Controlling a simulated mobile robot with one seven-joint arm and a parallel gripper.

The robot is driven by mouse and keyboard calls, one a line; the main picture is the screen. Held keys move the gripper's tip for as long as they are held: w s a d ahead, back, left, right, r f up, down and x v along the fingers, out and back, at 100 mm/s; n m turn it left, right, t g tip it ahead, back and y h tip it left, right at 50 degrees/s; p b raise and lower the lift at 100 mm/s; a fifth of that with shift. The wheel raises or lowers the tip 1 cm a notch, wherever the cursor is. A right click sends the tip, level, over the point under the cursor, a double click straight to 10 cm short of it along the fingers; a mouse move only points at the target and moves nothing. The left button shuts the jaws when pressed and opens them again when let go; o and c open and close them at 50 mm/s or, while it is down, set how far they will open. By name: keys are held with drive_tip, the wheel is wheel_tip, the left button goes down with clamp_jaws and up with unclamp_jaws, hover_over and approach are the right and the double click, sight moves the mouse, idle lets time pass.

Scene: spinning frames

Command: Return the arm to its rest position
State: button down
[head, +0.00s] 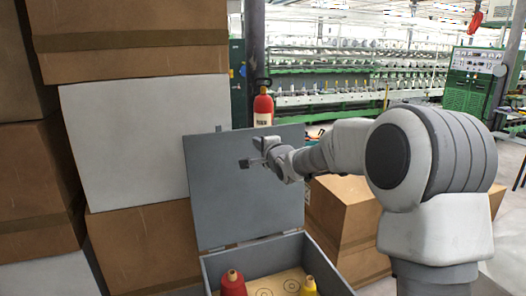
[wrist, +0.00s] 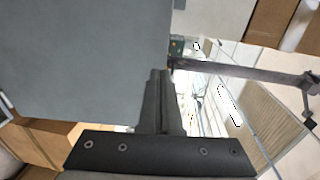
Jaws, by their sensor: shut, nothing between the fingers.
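My arm reaches left from the right side of the head view, and my gripper (head: 246,164) is raised in front of the open grey lid of a box. In the wrist view my gripper (wrist: 159,76) has its two fingers together, with nothing held. The lid's grey panel (wrist: 70,55) fills the left of the wrist view. Whether the gripper touches the lid cannot be told.
The open grey box (head: 330,268) below holds a red cone (head: 232,284) and a yellow cone (head: 309,287). Stacked cartons (head: 140,245) stand at left. A carton (head: 341,212) stands behind my arm. A fire extinguisher (head: 263,107) is behind the lid.

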drive_tip(key=s+d+n+g+h, duration=0.3)
drive_tip(key=s+d+n, duration=0.15)
drive_tip(key=s, duration=0.75)
drive_tip(key=s+d+n+g+h, duration=0.25)
drive_tip(key=s+d, duration=0.25)
drive_tip(key=s, duration=0.6)
drive_tip(key=s+d+f+n+g, duration=0.1)
drive_tip(key=s+f+n+g, duration=0.1)
drive_tip(key=s, duration=1)
drive_tip(key=s+d+f+n+g, duration=0.1)
drive_tip(key=s+f+n+g, duration=0.2)
drive_tip(key=s, duration=0.9)
wheel_tip(320, 180, down, 3)
drive_tip(key=shift+d+n, duration=0.25)
drive_tip(key=shift+n, duration=0.95)
